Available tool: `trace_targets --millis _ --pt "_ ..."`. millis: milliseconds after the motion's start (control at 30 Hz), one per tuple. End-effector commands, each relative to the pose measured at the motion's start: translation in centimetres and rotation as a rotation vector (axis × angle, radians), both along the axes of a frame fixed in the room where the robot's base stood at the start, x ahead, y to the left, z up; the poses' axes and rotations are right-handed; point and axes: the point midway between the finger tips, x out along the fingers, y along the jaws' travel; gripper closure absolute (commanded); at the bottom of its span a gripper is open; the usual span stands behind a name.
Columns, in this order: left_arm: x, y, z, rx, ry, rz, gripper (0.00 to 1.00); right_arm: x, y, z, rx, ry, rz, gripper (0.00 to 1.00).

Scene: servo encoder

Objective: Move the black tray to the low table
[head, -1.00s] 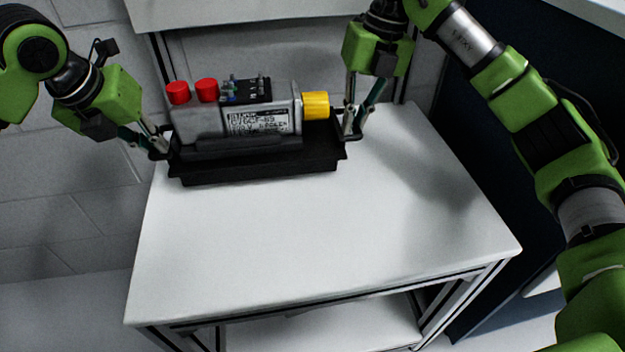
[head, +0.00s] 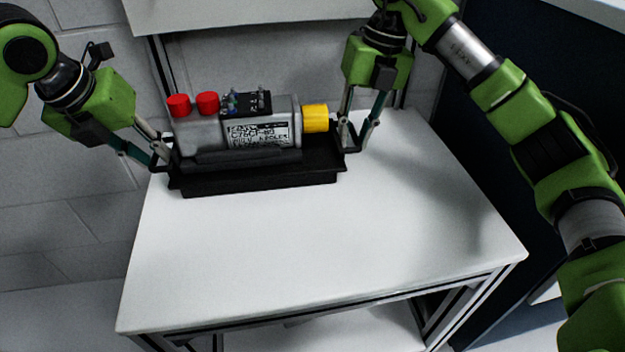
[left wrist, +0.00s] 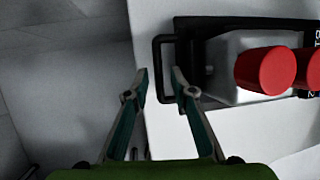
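The black tray (head: 260,184) rests on the low white table (head: 320,245), toward its back edge. It carries a grey servo unit (head: 190,136) with two red caps and a yellow end. My left gripper (head: 160,161) is at the tray's left end. In the left wrist view its fingers (left wrist: 161,78) stand apart, with the bar of the tray's handle (left wrist: 158,45) seen between the tips and a gap visible. My right gripper (head: 355,146) is at the tray's right end, its fingers apart around the handle area; the handle there is mostly hidden.
A higher white surface (head: 230,12) stands behind the table. A dark blue panel (head: 480,130) rises at the right. The front and right of the tabletop are clear. A lower shelf (head: 350,333) shows under the table.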

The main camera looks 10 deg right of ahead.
Motion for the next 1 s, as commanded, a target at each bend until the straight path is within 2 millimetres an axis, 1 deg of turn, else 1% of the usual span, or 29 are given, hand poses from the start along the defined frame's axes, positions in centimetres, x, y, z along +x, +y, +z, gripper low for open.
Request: trace_targets --millis 33,100,300,467,567,667,900,1000 --pt "-0.3 0.2 0.9 0.0 -0.005 0.001 0.76 0.0 0.2 0.1 0.004 -0.002 0.003 0.76" --pt "-0.7 0.4 2.0 -0.001 -0.005 0.002 0.76 0.0 0.2 0.1 0.004 -0.002 0.004 0.76" --pt "-1.7 1.1 4.4 0.002 -0.002 0.003 0.76 0.0 0.2 0.1 0.004 -0.002 0.004 0.76" --pt "-2.2 1.3 5.3 0.003 0.002 0.004 0.76 0.0 0.2 0.2 0.004 -0.003 0.004 0.76" --pt "-2.3 1.4 5.5 0.003 0.002 0.004 0.76 0.0 0.1 0.8 0.005 -0.004 0.003 0.76" --pt "-2.3 1.4 5.5 0.003 0.003 0.004 0.76 0.1 -0.2 2.2 0.005 -0.006 0.003 0.76" --pt "-2.2 1.3 5.5 0.003 0.002 0.004 0.76 0.1 -1.2 6.8 0.001 -0.006 -0.001 0.76" --pt "-2.2 1.3 5.5 0.003 0.002 0.004 0.76 0.0 -1.6 8.4 0.001 -0.004 -0.001 0.76"
